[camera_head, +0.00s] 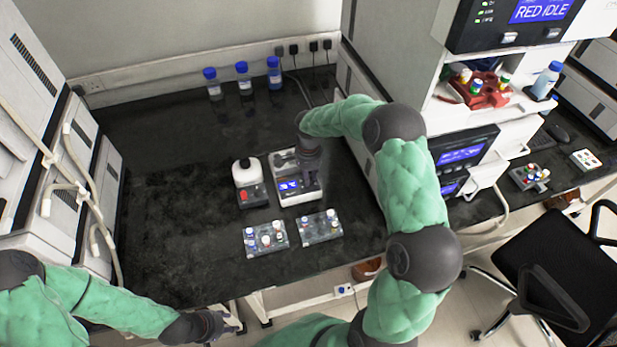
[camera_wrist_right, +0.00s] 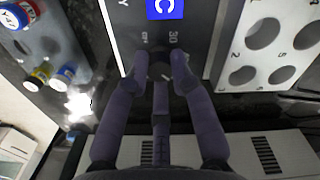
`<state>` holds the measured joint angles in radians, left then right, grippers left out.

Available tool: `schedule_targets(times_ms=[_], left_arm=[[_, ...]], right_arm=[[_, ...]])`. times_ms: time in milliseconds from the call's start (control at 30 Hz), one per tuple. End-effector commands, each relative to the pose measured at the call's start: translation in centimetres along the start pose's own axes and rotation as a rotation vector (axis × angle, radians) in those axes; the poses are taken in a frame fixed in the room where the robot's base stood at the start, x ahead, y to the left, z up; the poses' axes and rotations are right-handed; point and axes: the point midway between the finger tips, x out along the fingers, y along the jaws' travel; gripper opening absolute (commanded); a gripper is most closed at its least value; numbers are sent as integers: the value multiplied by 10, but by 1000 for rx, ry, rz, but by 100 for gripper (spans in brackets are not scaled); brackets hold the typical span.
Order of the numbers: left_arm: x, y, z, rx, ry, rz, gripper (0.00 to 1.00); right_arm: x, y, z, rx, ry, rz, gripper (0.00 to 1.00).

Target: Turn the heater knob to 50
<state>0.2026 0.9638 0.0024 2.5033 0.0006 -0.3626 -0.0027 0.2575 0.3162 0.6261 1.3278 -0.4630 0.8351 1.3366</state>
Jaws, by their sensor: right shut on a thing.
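The heater (camera_head: 285,199) is a white and dark box with a blue display on the bench, in the middle of the head view. Its panel (camera_wrist_right: 196,20) fills the top middle of the right wrist view, with a blue display and a dial marked "30". My right gripper (camera_head: 312,180) reaches down over the heater's right side. In the wrist view its fingers (camera_wrist_right: 161,65) are shut on the dark knob (camera_wrist_right: 160,58), which they mostly hide. The knob's setting cannot be read. My left gripper (camera_head: 225,324) is low in the head view, away from the heater; its fingers are unclear.
A white-capped device (camera_head: 248,178) stands just left of the heater. Two vial racks (camera_head: 255,248) (camera_head: 332,236) sit in front. Blue-capped bottles (camera_head: 243,78) stand at the back. The bench's left part is clear. A tall instrument (camera_head: 465,155) stands right.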

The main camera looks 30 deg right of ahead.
Motion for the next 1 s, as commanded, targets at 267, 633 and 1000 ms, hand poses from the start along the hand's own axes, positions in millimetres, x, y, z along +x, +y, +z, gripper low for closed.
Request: schedule_targets(times_ms=[267,633,1000], left_arm=[[5,-2,0,0,0,0,40],[7,-2,0,0,0,0,40],[7,-2,0,0,0,0,40]], right_arm=[[-2,-2,-2,169,4,-7,0],[-2,-1,-2,257,4,-6,0],[-2,-1,-3,260,5,-6,0]])
